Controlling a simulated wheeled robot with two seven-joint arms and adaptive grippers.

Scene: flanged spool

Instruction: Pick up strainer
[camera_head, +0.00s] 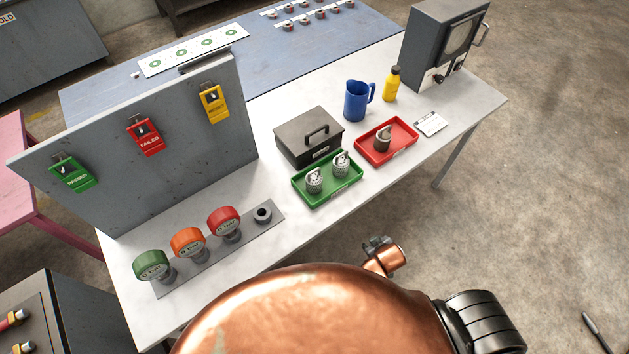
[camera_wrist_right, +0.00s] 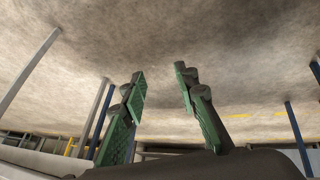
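Two small silver, mesh-like cylindrical pieces, which look like strainers, stand upright in the green tray (camera_head: 327,202) on the white table. One is at the left (camera_head: 314,180) and one at the right (camera_head: 341,163). A darker, brownish piece of similar shape (camera_head: 383,138) stands in the red tray (camera_head: 400,154). My right gripper (camera_wrist_right: 160,75) shows in the right wrist view with its green-padded fingers apart and nothing between them. It is away from the trays, with bare floor behind it. My left gripper is not in view.
A dark box with a handle (camera_head: 309,141) stands behind the green tray. A blue jug (camera_head: 356,101), a yellow bottle (camera_head: 391,84) and a grey device (camera_head: 438,45) are farther back. Gauges (camera_head: 188,243) stand front left beside an upright panel (camera_head: 150,170).

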